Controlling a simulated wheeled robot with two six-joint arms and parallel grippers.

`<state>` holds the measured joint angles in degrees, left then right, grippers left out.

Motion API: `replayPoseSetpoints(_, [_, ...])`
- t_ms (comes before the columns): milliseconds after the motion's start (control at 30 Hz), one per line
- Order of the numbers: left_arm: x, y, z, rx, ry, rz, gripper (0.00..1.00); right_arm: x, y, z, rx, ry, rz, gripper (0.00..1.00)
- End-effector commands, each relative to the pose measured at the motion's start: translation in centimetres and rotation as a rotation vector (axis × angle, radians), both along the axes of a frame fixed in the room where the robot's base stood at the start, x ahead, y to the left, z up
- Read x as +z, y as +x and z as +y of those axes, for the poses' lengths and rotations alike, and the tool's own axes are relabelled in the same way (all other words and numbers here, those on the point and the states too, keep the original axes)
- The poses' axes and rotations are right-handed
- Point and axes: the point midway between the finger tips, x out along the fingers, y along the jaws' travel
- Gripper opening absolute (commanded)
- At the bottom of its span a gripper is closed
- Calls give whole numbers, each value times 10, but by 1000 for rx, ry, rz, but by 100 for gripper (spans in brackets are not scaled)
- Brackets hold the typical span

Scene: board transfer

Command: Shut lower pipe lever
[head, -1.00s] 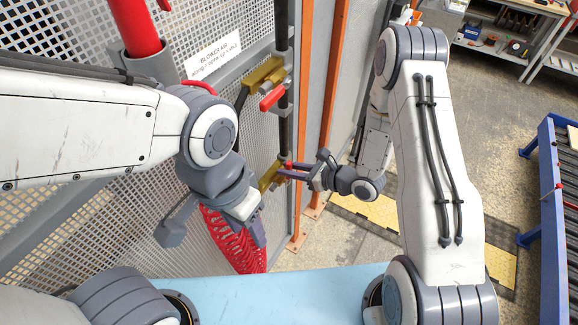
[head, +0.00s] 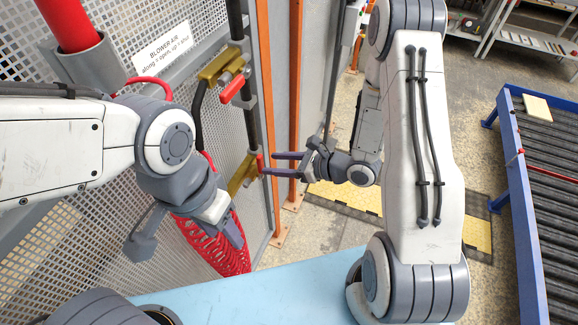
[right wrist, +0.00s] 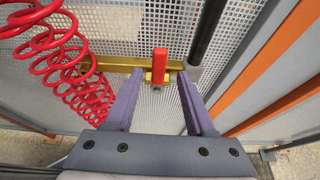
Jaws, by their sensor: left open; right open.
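The lower pipe lever has a red handle (head: 260,163) on a brass valve (head: 240,176) low on the black pipe (head: 240,50). In the right wrist view the red handle (right wrist: 159,64) stands upright in the picture, across the brass body (right wrist: 122,65). My right gripper (head: 268,163) is open, its purple fingers pointing at the handle. In the right wrist view the handle shows between and just beyond the fingertips (right wrist: 160,74); I see no grip on it. My left gripper (head: 236,234) is open and empty, low in front of the red coiled hose.
An upper brass valve (head: 218,66) with a red lever (head: 232,89) sits higher on the pipe. A red coiled hose (right wrist: 72,60) hangs left of the lower valve. A sign (head: 161,48) is on the mesh panel. Orange posts (head: 295,100) stand right of the pipe.

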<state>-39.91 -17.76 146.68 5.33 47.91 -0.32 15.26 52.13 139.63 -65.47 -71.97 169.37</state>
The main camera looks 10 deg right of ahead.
Motion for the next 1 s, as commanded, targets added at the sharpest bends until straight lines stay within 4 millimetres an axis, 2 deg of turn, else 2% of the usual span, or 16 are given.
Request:
replayPoseSetpoints(100, [-9,0,0,-1,0,0,50,7,-12,-19,-7,-2,-1,55])
replayPoseSetpoints(300, [-12,0,0,-1,0,0,50,17,-25,-36,-2,-3,0,55])
replayPoseSetpoints(900, [-12,0,0,-1,0,0,50,19,-29,-39,2,-3,1,55])
replayPoseSetpoints(1000, [-15,0,0,-1,0,0,50,14,-26,-38,22,-57,-26,55])
